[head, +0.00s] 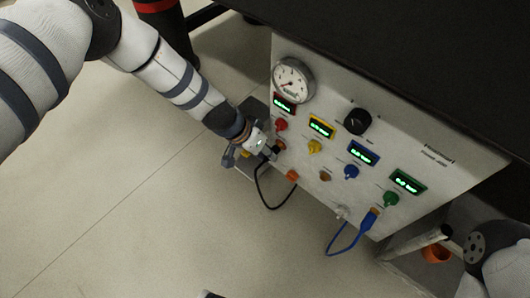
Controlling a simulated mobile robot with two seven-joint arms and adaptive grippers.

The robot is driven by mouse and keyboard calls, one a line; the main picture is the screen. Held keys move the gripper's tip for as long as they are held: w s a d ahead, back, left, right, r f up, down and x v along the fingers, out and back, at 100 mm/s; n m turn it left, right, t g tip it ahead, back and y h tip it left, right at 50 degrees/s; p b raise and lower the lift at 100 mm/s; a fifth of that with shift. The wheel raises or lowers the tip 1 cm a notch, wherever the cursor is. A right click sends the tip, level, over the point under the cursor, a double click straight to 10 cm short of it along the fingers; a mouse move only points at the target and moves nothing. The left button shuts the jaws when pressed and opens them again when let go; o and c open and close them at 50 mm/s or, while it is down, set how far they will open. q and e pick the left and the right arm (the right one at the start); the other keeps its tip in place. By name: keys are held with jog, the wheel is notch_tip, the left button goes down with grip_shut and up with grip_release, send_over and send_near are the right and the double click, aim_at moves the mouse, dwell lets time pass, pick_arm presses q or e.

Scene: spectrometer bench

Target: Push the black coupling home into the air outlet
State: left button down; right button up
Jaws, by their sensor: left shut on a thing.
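My left gripper (269,151) reaches in from the upper left and is shut at the left side of the light grey instrument panel (436,182). It is shut on the black coupling (275,152), which is small and mostly hidden by the fingers. The coupling is close in front of a brownish outlet (281,146) below the red knob. I cannot tell how deep it sits in the outlet. A black hose (262,193) hangs in a loop from near the gripper to an orange fitting (292,175). My right gripper cannot be made out; only part of that arm shows at lower right.
The panel carries a round gauge (293,80), a black knob (357,121), coloured displays, and yellow (314,146), blue (351,171) and green (391,198) knobs. A blue cable (350,238) hangs from its lower edge. A dark bench top (420,60) overhangs it. The floor at left is clear.

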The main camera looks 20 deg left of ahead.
pick_arm(q)
jog(key=shift+w, duration=0.2)
dwell(0.6)
jog(key=c, duration=1.4)
grip_release()
jog(key=shift+d, duration=0.1)
jog(key=shift+o, duration=0.2)
jog(key=shift+a+r, duration=0.15)
jog(key=shift+a, duration=0.05)
jog(key=v, duration=1.1)
jog(key=shift+r, duration=0.4)
jog(key=shift+s, duration=0.15)
